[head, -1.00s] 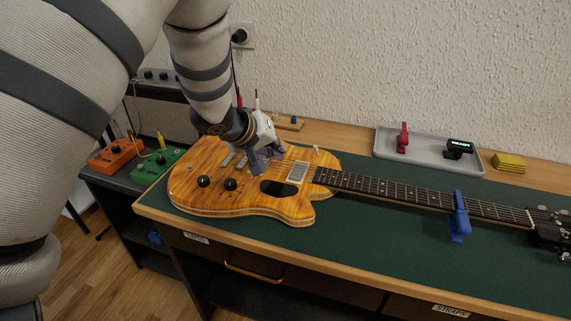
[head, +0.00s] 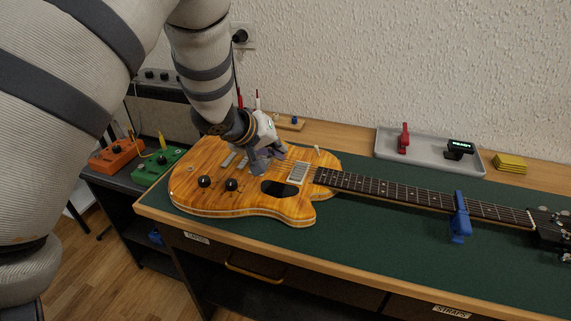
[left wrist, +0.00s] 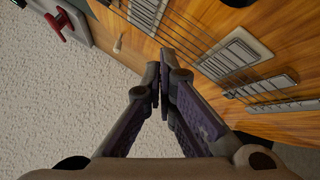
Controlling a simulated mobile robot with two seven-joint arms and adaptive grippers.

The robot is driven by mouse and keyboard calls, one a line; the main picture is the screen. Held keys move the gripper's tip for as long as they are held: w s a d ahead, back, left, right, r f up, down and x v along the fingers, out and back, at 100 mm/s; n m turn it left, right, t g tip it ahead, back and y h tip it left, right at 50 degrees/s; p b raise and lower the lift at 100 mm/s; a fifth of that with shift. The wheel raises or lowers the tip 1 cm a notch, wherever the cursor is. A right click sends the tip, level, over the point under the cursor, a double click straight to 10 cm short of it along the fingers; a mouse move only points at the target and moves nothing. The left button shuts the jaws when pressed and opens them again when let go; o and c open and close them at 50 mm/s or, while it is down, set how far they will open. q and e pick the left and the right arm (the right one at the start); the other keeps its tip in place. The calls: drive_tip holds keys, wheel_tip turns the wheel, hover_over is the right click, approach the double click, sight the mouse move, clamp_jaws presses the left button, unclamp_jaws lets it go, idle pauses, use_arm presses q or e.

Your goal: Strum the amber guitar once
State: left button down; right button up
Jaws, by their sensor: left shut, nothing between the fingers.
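The amber guitar (head: 240,201) lies flat on the green mat, its body at the left and its dark neck (head: 390,190) running right. A blue capo (head: 460,217) sits on the neck. My right gripper is not in view.
Orange (head: 116,154) and green (head: 157,166) pedals stand left of the guitar. The mat (head: 370,250) in front is clear.

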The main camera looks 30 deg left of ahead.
sight(278, 164)
use_arm(q)
drive_tip(key=shift+f, duration=0.1)
drive_tip(key=shift+f, duration=0.35)
